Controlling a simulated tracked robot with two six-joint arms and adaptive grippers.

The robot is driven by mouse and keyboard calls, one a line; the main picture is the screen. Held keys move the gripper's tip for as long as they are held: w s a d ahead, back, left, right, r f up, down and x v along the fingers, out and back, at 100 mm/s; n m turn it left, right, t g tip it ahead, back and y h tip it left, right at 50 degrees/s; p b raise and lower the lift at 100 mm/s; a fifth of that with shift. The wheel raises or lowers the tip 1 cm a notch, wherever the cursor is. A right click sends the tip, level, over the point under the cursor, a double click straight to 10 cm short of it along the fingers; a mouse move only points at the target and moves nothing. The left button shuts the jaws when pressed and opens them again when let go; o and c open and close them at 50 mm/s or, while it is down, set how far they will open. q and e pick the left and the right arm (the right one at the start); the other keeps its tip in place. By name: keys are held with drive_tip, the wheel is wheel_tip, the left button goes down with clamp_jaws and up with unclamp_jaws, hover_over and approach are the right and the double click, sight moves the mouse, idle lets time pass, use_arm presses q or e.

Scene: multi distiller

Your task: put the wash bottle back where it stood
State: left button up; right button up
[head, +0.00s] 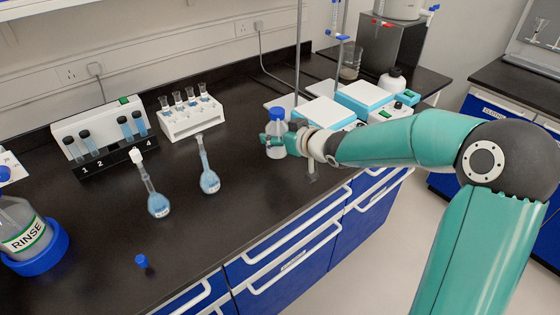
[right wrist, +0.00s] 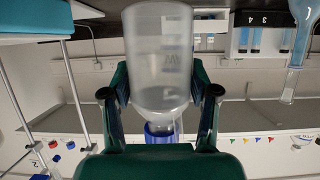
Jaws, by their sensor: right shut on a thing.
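The wash bottle (head: 277,143) is a clear bottle with a blue cap, upright near the front right of the black bench. My right gripper (head: 276,139) is shut around its body, coming in from the right. In the right wrist view the bottle (right wrist: 158,60) looks upside down, its blue cap low in the picture, with one finger of the gripper (right wrist: 160,95) on each side. Faint print shows on its wall. I cannot tell whether its base touches the bench. My left gripper is not in view.
Two blue-filled flasks (head: 209,180) (head: 157,204) stand left of the held bottle. Behind them are a white vial rack (head: 190,122) and a numbered tube stand (head: 108,157). White-and-blue hotplates (head: 326,112) stand close behind right. A RINSE bottle (head: 22,222) sits in a blue tray (head: 52,257).

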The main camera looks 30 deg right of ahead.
sight(284, 153)
drive_tip(key=shift+f+b, duration=0.5)
drive_tip(key=shift+f, duration=2.25)
drive_tip(key=shift+r, duration=0.1)
drive_tip(key=shift+f, duration=0.3)
drive_tip(key=o, duration=0.9)
drive_tip(key=shift+r, duration=0.1)
